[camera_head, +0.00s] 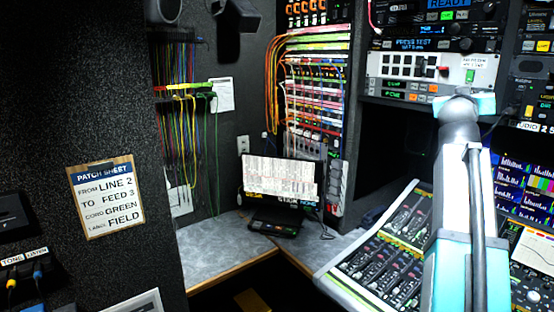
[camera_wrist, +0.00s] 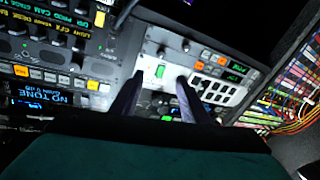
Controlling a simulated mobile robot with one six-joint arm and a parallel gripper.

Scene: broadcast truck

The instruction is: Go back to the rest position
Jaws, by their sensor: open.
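My gripper (camera_wrist: 160,79) is open in the wrist view, its two dark fingers apart with nothing between them. It points at a pale rack panel (camera_wrist: 209,75) with black buttons and a small green part (camera_wrist: 160,71) that shows between the fingertips. I cannot tell whether the fingers touch the panel. In the head view my white and teal arm rises at the right in front of the rack, and the gripper itself is hidden. The same pale panel (camera_head: 400,67) shows there, left of and above the arm's top joint.
A mixing console (camera_head: 385,245) lies left of and below my arm. Monitors (camera_head: 525,185) are at the right. A patch bay (camera_head: 313,110) with orange cords stands at the back, a small screen (camera_head: 280,180) on the grey counter (camera_head: 215,262). A patch sheet clipboard (camera_head: 106,197) hangs at the left.

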